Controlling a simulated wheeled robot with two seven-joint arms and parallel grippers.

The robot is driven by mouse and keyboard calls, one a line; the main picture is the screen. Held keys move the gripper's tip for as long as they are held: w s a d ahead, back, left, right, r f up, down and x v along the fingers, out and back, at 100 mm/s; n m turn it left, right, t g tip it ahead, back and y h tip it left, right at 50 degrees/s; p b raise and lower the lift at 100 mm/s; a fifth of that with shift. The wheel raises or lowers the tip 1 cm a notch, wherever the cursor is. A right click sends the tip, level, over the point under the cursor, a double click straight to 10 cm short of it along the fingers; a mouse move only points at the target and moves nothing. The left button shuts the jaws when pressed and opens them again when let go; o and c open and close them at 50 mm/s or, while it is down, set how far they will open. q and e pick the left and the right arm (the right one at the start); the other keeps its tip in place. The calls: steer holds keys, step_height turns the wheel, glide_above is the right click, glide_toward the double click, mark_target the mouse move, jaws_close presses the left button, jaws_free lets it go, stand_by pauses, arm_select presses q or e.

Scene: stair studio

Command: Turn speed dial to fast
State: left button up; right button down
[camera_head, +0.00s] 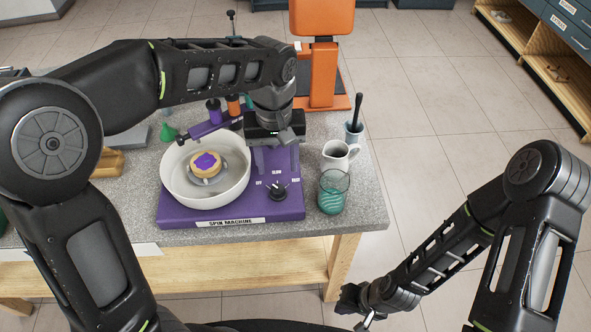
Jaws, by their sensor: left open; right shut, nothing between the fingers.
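The purple spin machine (230,214) stands on the grey worktop, with a white bowl (175,188) on its left part. A round tan piece with purple paint on top (206,164) sits inside the bowl. The black speed dial (276,191) is on the machine's right part, with labels around it including OFF, SLOW and FAST; its exact setting is too small to tell. My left gripper (274,160) is open and points down above and behind the dial, apart from it. My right gripper (362,318) is shut and empty, low in front of the table.
A glass with teal contents (333,191) stands close right of the machine. A white jug (339,155) and a cup holding a dark-handled tool (354,130) are behind it. An orange device (322,70) stands at the back. Paint bottles (214,110) sit on the machine's rack.

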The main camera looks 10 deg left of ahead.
mark_target(278, 189)
arm_select(q)
steer(key=shift+s+a, duration=0.15)
steer(key=shift+s, duration=0.1)
steer(key=shift+f+p, duration=0.45)
steer(key=shift+f, duration=3.5)
steer(key=shift+c, duration=0.5)
jaws_close()
